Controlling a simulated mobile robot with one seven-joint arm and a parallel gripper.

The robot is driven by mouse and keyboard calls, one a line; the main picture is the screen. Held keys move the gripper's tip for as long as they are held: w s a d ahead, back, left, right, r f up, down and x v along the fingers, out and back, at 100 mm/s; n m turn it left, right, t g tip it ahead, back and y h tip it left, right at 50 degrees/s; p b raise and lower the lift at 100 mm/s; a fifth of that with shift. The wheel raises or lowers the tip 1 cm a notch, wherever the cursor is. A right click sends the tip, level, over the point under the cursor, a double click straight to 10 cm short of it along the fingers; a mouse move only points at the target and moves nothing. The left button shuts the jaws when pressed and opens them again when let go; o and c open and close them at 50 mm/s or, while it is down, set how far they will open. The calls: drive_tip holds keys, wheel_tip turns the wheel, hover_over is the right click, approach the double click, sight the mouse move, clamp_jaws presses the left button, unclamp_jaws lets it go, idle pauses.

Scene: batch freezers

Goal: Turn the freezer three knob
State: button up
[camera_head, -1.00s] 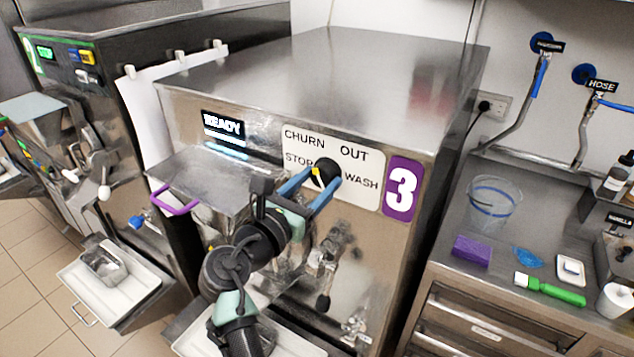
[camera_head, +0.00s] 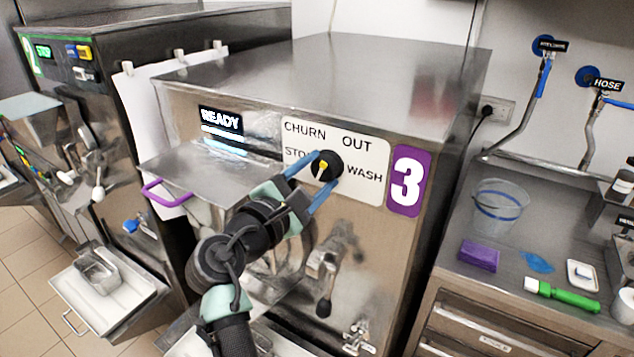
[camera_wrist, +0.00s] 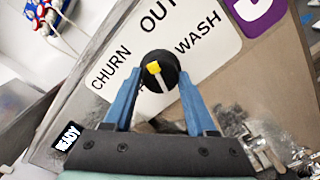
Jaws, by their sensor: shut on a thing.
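The freezer three knob (camera_head: 327,166) is round and black with a yellow mark, on a white dial plate (camera_head: 368,152) marked CHURN, OUT, STOP and WASH. My gripper (camera_head: 322,172) reaches it from the lower left, its two blue fingers shut on the knob from either side. In the wrist view, the knob (camera_wrist: 160,71) sits between the fingertips (camera_wrist: 160,78), and its yellow mark lies towards the upper left, roughly between CHURN and OUT. My fingers partly cover the STOP label in the head view.
A READY display (camera_head: 221,121) and a steel hopper tray with a purple handle (camera_head: 166,194) are left of the dial. A black-knobbed lever (camera_head: 324,285) hangs below. A counter with a clear bucket (camera_head: 499,205) and purple sponge (camera_head: 480,255) stands at right.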

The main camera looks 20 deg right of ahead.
drive_tip(key=shift+m+b, duration=0.45)
drive_tip(key=shift+m, duration=0.35)
drive_tip(key=shift+r, duration=0.1)
drive_tip(key=o, duration=1.4)
drive_tip(key=shift+d, duration=0.1)
drive_tip(key=b+v, duration=0.3)
drive_tip(key=v, duration=1)
drive_tip(key=shift+w, duration=0.1)
